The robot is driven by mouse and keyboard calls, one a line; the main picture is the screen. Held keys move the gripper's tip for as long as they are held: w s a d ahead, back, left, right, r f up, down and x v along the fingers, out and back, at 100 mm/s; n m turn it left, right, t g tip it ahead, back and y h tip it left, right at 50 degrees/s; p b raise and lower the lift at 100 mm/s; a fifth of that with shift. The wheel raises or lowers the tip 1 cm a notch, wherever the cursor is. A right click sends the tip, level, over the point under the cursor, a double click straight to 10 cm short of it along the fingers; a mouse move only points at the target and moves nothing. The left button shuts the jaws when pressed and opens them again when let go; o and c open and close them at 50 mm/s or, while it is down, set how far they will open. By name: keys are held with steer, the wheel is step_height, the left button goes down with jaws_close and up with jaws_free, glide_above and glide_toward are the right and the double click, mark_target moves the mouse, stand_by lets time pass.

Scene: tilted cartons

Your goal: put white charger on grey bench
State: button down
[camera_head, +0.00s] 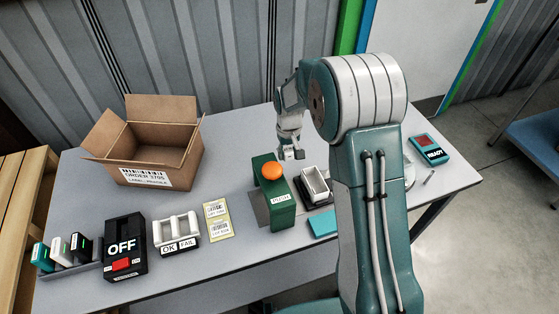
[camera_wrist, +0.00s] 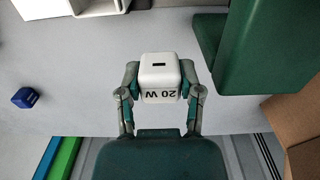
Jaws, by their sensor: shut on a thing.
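The white charger (camera_wrist: 160,74), a small rounded block marked 20 W, sits between the fingers of my gripper (camera_wrist: 160,90) in the wrist view. The fingers press on its two sides. In the head view my gripper (camera_head: 291,153) is over the far middle of the grey bench (camera_head: 235,160), behind the green push-button box; I cannot pick out the charger there. The grey bench top also shows bare below the charger in the wrist view (camera_wrist: 60,60). I cannot tell the exact gap between charger and bench.
The green box (camera_head: 281,205) with an orange button stands close to my gripper. A white tray (camera_head: 312,185) is beside it. An open carton (camera_head: 160,145), a black OFF box (camera_head: 124,250) and OK/FAIL bins (camera_head: 177,233) stand left. A dark blue cube (camera_wrist: 25,97) lies apart.

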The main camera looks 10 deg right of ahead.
steer(key=w+f, duration=0.1)
steer(key=f, duration=0.1)
steer(key=w+a+f, duration=0.1)
steer(key=w+f, duration=0.1)
steer(key=shift+w+a+f, duration=0.2)
steer(key=shift+f, duration=0.15)
step_height(320, 180, down, 3)
steer(key=shift+w+a+f, duration=0.1)
steer(key=shift+f, duration=0.05)
steer(key=shift+c, duration=1.3)
jaws_free()
